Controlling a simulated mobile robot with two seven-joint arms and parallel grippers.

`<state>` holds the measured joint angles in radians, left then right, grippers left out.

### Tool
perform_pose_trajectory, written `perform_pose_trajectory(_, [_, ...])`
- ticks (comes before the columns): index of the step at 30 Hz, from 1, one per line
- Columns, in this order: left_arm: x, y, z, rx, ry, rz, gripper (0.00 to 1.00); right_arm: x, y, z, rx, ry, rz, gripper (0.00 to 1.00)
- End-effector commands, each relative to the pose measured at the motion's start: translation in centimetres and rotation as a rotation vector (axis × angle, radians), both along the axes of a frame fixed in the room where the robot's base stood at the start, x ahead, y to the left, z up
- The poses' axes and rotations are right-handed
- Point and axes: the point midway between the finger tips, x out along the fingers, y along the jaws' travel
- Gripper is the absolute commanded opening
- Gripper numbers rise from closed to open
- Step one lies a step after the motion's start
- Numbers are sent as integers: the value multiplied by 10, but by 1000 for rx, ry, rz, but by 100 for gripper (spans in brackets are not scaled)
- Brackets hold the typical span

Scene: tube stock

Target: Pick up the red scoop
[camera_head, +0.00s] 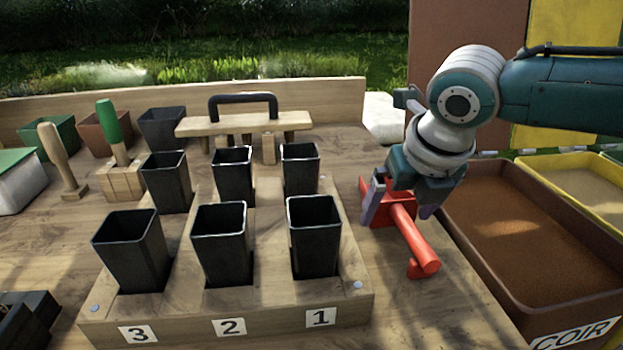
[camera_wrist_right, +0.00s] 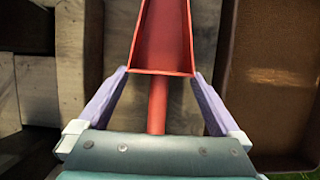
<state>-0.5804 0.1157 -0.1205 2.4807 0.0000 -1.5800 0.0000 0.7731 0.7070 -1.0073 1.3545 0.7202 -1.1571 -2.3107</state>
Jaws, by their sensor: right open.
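The red scoop (camera_head: 404,222) lies on the wooden bench between the pot rack and the brown tub, its round handle toward the front. My right gripper (camera_head: 398,208) is over the scoop, its purple fingers on either side of it. In the right wrist view the scoop's open tray (camera_wrist_right: 162,38) is ahead and its handle (camera_wrist_right: 157,105) runs between the two open fingers (camera_wrist_right: 157,98), with a gap on each side. Part of the scoop is hidden behind the gripper in the head view. My left gripper is not in view.
A wooden rack (camera_head: 270,316) with several black square pots stands left of the scoop. A brown tub labelled COIR (camera_head: 485,262) is close on the right. A wooden tool with a black handle (camera_head: 243,97) and a green-handled block (camera_head: 108,125) stand farther back.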

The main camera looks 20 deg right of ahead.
Motion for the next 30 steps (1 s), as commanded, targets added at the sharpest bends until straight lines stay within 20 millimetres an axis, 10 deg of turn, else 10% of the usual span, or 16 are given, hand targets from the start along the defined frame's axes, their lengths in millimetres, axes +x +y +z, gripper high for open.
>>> perform_pose_trajectory(9, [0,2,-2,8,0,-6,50,2,-1,-6,0,-1,0,100])
perform_pose_trajectory(30, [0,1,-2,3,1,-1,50,2,-1,-5,0,-2,0,21])
